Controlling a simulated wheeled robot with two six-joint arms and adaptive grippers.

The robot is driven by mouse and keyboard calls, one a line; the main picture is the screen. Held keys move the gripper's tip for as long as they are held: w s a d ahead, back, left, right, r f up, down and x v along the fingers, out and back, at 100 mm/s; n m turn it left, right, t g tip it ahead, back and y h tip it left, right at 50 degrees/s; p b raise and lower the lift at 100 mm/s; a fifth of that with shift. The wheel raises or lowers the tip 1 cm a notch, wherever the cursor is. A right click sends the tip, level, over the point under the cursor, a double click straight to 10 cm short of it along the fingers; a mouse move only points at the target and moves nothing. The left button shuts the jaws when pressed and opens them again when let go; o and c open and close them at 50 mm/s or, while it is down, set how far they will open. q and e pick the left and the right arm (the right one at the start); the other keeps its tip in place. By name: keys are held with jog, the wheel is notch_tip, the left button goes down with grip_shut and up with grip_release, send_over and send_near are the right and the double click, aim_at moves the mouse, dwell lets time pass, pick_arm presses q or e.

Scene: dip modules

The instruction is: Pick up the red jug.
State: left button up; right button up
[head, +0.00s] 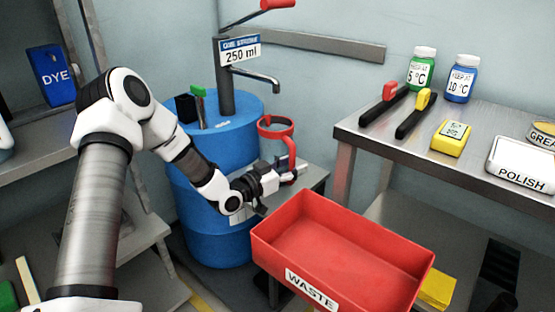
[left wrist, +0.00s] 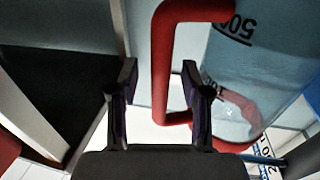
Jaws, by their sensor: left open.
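The red jug (head: 276,125) has a red rim, a red handle and a clear body, and is beside the blue drum in the head view. In the left wrist view its red handle (left wrist: 162,65) shows between my finger pads, with the clear, marked body (left wrist: 225,75) to the right. My left gripper (head: 285,168) is at the jug's handle in the head view; in the left wrist view my left gripper (left wrist: 160,80) is open, with gaps on both sides of the handle. Part of the jug is hidden behind my gripper. My right gripper is not in view.
A blue drum (head: 205,230) with a pump tap (head: 255,77) stands behind my left arm. A red waste bin (head: 345,250) is in front of the jug. A metal table (head: 345,133) on the right holds bottles, clamps and tins. A left shelf holds a dye container (head: 50,75).

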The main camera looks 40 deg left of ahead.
pick_arm(q)
grip_shut()
jog(key=shift+r, duration=0.15)
